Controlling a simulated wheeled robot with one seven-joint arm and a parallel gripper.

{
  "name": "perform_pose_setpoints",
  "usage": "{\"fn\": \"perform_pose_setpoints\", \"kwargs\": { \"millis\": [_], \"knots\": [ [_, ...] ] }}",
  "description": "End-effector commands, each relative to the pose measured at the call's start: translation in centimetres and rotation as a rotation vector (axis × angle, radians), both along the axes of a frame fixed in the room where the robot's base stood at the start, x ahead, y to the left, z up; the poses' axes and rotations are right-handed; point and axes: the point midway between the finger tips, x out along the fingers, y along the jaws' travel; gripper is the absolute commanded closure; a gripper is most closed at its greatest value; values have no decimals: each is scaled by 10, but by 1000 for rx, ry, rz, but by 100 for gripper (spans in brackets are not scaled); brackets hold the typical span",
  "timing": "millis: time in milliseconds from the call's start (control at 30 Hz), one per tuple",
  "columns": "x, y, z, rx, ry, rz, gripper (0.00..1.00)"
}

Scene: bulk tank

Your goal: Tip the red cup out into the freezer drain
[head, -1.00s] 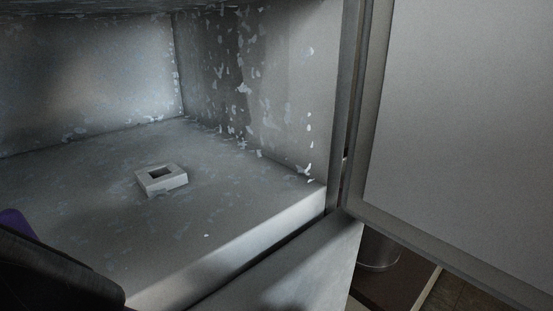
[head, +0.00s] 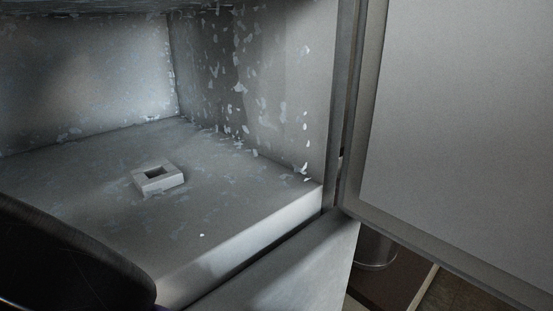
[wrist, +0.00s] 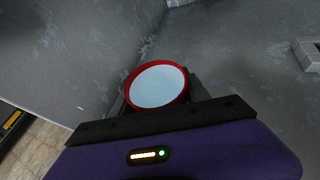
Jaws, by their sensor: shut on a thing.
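The red cup (wrist: 157,66) shows in the wrist view from above, its round rim red and its inside filled with a pale, whitish-blue surface. My gripper (wrist: 155,100) is shut on it and the cup looks upright. The freezer drain (head: 158,177) is a small raised grey square with a dark square opening, on the freezer floor in the head view. It also shows at the right edge of the wrist view (wrist: 311,54), to the right of the cup and apart from it. In the head view a dark part of my arm fills the lower left; cup and fingers are hidden there.
The freezer floor (head: 100,200) is mostly clear around the drain. Its frosted right wall (head: 245,90) and front lip (head: 245,240) bound the space. The freezer door (head: 460,120) stands open at the right. A metal bin (head: 375,250) is below it.

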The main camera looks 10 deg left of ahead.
Motion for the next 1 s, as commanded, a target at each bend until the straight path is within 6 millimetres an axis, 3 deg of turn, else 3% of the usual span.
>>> {"fn": "perform_pose_setpoints", "kwargs": {
  "millis": [1000],
  "knots": [
    [8, -4, -1, 57, 119, -3, 94]
  ]
}}
